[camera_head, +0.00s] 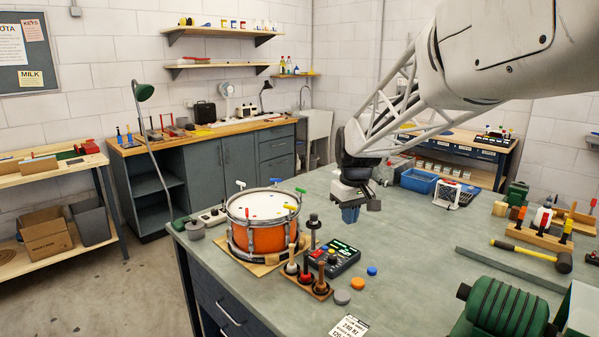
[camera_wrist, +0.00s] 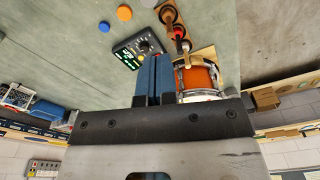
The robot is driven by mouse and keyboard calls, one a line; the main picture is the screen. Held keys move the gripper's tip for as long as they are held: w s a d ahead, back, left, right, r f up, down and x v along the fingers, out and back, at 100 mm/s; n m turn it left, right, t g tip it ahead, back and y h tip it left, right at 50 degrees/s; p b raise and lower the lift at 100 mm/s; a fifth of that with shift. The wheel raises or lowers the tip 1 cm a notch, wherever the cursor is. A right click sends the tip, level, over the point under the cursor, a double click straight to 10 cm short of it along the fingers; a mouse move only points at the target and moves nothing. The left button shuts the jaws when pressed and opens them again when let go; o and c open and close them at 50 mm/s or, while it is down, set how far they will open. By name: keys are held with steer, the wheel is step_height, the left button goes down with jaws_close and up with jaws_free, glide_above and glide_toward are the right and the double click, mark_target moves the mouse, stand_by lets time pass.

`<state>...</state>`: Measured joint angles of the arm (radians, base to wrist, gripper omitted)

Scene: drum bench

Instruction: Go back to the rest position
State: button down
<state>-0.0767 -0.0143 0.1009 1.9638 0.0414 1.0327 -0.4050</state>
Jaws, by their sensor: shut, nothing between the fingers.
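My gripper (camera_head: 350,214) hangs over the middle of the bench, right of the orange drum, with blue fingers pointing down. In the wrist view the blue fingers (camera_wrist: 153,72) are together with nothing between them. The orange snare drum (camera_head: 262,236) stands on a wooden base at the bench's left part, with coloured drum keys around its white head. It also shows in the wrist view (camera_wrist: 199,78), partly hidden behind my gripper. My gripper is apart from the drum.
A digital meter (camera_head: 337,258) and a wooden rack of tools (camera_head: 309,283) stand in front of the drum. A blue bin (camera_head: 419,180) sits behind my gripper. A mallet (camera_head: 532,256) and a green drum-shaped machine (camera_head: 503,308) are at right. The bench middle is clear.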

steer(key=s+d+f+m+t, duration=0.1)
steer(key=s+d+m, duration=0.1)
steer(key=s, duration=1.6)
steer(key=s+d+f+m+t, duration=0.1)
steer(key=s+d+f+m, duration=0.1)
steer(key=s, duration=1.6)
steer(key=shift+d+f+m+h, duration=0.25)
steer(key=shift+d+m, duration=0.45)
steer(key=shift+d, duration=0.35)
